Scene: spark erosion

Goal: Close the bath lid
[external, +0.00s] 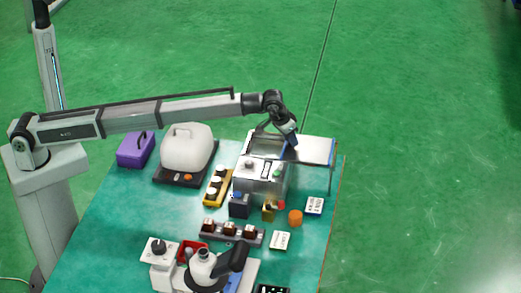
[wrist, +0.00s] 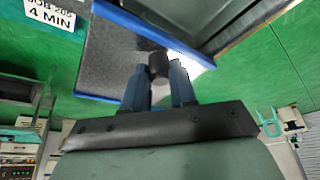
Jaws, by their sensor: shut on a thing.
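The bath (external: 262,180) is a silver metal box at the back right of the green table, with a dark opening in its top. Its lid (external: 318,151) stands out level to the right of the opening, a pale flat panel with a blue edge. My gripper (external: 291,142) is at the lid's edge beside the opening. In the wrist view my gripper (wrist: 160,84) has its two blue fingers shut on a dark knob (wrist: 158,64) on the speckled grey lid (wrist: 112,52). The fingers hide part of the knob.
A white domed machine (external: 187,147) and a purple box (external: 136,149) stand left of the bath. Small blocks, an orange piece (external: 295,218) and white cards (external: 315,206) lie in front. A microscope-like device (external: 207,268) stands nearer. A job card (wrist: 50,14) shows in the wrist view.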

